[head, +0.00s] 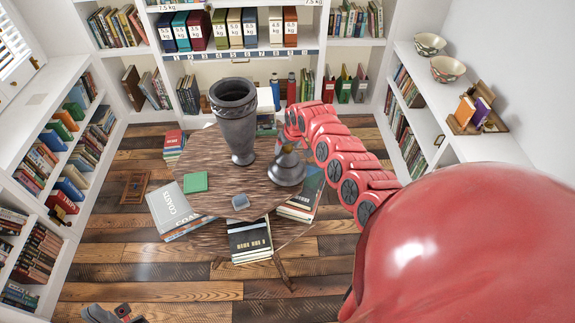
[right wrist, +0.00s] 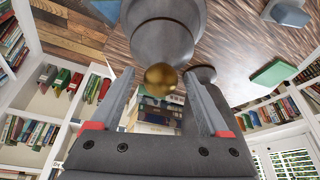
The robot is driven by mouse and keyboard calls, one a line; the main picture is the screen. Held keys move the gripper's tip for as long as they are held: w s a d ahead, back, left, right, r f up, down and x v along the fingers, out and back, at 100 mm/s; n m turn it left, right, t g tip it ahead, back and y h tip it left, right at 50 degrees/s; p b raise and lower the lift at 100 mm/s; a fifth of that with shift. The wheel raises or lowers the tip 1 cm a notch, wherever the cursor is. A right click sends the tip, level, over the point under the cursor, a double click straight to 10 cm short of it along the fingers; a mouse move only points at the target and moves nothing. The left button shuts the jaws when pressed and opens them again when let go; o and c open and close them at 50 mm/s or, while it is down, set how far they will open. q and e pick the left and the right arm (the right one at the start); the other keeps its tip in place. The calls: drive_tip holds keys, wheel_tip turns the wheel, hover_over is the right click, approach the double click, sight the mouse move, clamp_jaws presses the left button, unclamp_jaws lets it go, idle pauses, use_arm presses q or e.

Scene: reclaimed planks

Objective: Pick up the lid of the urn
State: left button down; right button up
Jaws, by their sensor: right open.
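The urn (head: 236,125) is dark grey, upright and open-topped on the wooden table. Its lid (head: 286,170), a dark dome, rests on the table to the right of the urn. My right gripper (head: 287,140) is open just above the lid, its fingers partly hiding the top. In the right wrist view the lid (right wrist: 160,42) shows its round gold knob (right wrist: 161,78) between the two open fingers, with gaps visible on both sides. My left gripper (head: 112,316) is at the bottom left edge, mostly cut off and far from the table.
Bookshelves line the walls. Bare plank floor (head: 120,255) lies at front left.

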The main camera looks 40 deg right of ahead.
clamp_jaws()
idle(0.3)
idle(1.1)
